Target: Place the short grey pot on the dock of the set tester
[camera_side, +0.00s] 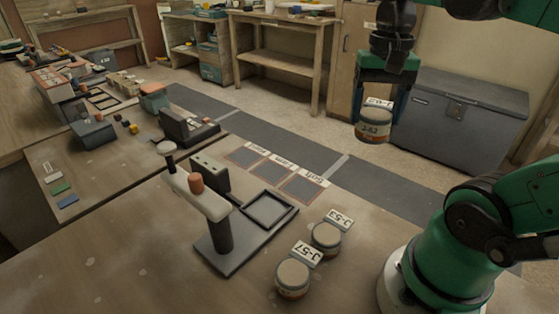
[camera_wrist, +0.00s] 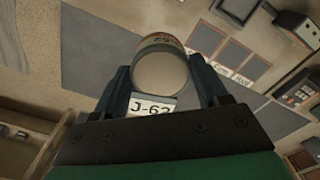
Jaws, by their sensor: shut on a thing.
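My gripper (camera_side: 384,92) is shut on a short pot (camera_side: 373,126) with a pale grey lid and a brownish band, held upright in the air at the upper right. A card on it reads J-62. In the wrist view the pot (camera_wrist: 161,72) sits between the fingers (camera_wrist: 161,82). The set tester (camera_side: 222,228) stands on the bench, with a dark column, a pale arm and an orange knob. Its dock (camera_side: 290,222), a dark square frame, looks empty. The pot is apart from it, up and to the right.
Two similar pots, J-57 (camera_side: 292,280) and J-53 (camera_side: 326,238), stand on the bench right of the tester. Three grey squares (camera_side: 272,173) with word cards lie behind the dock. A dark device (camera_side: 186,130) stands behind the tester. A grey chest (camera_side: 455,118) is on the floor.

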